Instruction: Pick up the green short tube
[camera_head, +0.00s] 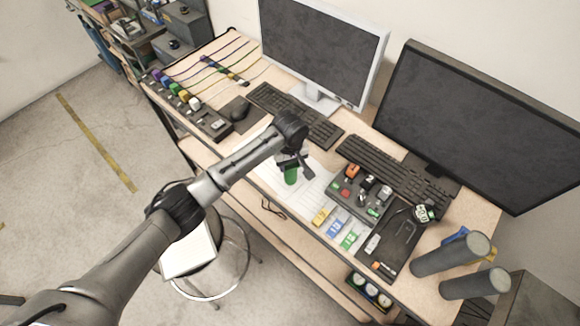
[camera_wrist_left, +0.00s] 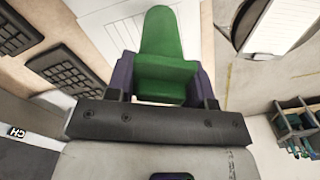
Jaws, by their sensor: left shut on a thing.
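The green short tube (camera_head: 291,175) is in my left gripper (camera_head: 293,163), over the white paper on the desk in the head view. In the left wrist view the green tube (camera_wrist_left: 165,52) stands out between the two dark fingers of the left gripper (camera_wrist_left: 160,80), which are shut on its near end. It looks held above the paper, though the exact height is hard to tell. My right gripper is not in view.
White sheets (camera_head: 315,190) lie under the gripper. A black keyboard (camera_head: 295,115) and a dark tray of small coloured parts (camera_head: 360,193) are close by. Two monitors (camera_head: 322,50) stand at the back. A stool (camera_head: 190,250) is in front of the desk.

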